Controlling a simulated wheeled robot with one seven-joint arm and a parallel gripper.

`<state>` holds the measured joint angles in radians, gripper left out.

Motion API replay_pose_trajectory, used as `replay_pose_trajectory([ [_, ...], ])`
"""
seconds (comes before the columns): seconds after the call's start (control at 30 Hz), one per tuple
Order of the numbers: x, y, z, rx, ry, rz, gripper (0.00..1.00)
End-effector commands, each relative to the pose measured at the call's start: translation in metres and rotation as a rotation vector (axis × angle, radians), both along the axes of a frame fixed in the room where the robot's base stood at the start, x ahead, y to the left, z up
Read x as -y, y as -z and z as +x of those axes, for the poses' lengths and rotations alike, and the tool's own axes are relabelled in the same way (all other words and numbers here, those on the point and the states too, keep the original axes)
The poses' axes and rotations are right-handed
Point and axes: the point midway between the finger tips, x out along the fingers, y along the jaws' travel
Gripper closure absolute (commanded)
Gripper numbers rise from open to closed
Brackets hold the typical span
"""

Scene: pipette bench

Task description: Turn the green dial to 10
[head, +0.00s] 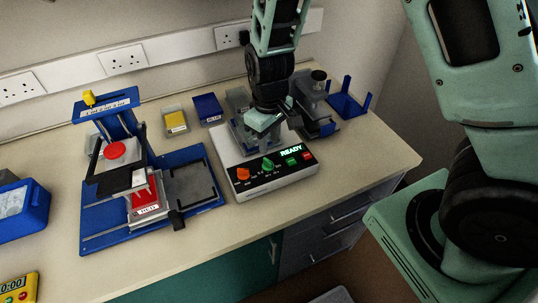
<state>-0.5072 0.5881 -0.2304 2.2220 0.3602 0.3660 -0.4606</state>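The green dial (267,164) is on the black sloping front panel of a white bench device (235,194). An orange dial (243,174) is to its left. A green button (292,160) and a red button (307,156) are to its right, below a display reading "READY" (291,149). The scale marks around the dials are too small to read, so I cannot tell the green dial's setting. My gripper (263,122) hangs over the rear top of the device, behind the green dial and apart from it. Its fingers are too small and overlapped to judge their opening.
A blue stand with a red button (115,150) is on the left. A yellow box (175,122), a blue box (207,107) and a blue rack (350,102) are along the back. A yellow timer (18,290) is at front left. The bench in front of the device is clear.

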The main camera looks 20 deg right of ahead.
Motion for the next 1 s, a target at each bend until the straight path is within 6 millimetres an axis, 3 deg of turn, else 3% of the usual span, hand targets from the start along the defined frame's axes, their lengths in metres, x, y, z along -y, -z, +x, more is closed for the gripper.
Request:
replay_pose_trajectory([
  [0.2,0.001,0.041,-0.001,-0.005,0.003,-0.001,0.7],
  [0.4,0.0,0.063,0.0,-0.001,0.002,0.0,0.7],
  [0.83,0.0,0.072,0.0,0.0,0.0,0.001,0.7],
  [0.93,0.0,0.072,0.0,0.0,0.0,0.001,0.98],
  [1.0,0.0,0.072,0.0,0.0,0.0,0.001,1.0],
])
